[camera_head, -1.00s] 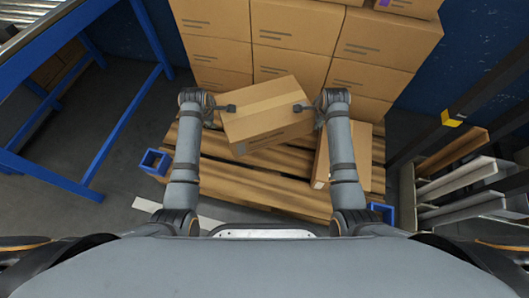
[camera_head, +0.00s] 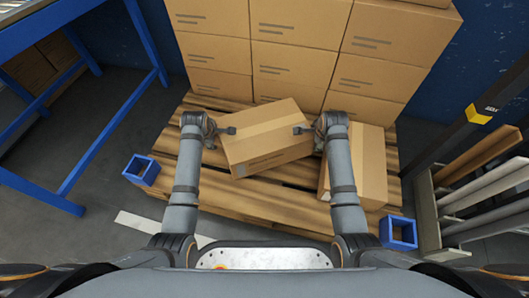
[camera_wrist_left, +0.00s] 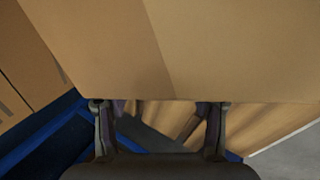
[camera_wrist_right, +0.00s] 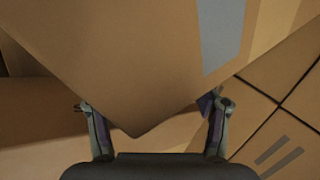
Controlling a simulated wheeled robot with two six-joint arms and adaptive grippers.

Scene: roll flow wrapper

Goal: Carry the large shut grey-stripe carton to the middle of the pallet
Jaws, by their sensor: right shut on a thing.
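The large shut carton (camera_head: 265,135) has a grey stripe, seen in the right wrist view (camera_wrist_right: 221,35). It sits turned at a slant between my two arms, over the wooden pallet (camera_head: 250,200). My left gripper (camera_head: 228,131) is at its left side with fingers spread; in the left wrist view the carton (camera_wrist_left: 170,50) covers the area ahead of the fingers. My right gripper (camera_head: 302,130) is at its right side, shut on the carton, whose corner lies between the fingers in the right wrist view. Its underside is hidden, so contact with the pallet cannot be told.
Another carton (camera_head: 371,165) stands on the pallet's right part, close to my right arm. Stacked cartons (camera_head: 290,60) form a wall at the back. Blue square posts (camera_head: 141,170) (camera_head: 398,232) flank the pallet. A blue frame (camera_head: 110,125) stands left; boards lean in a rack (camera_head: 470,190) at right.

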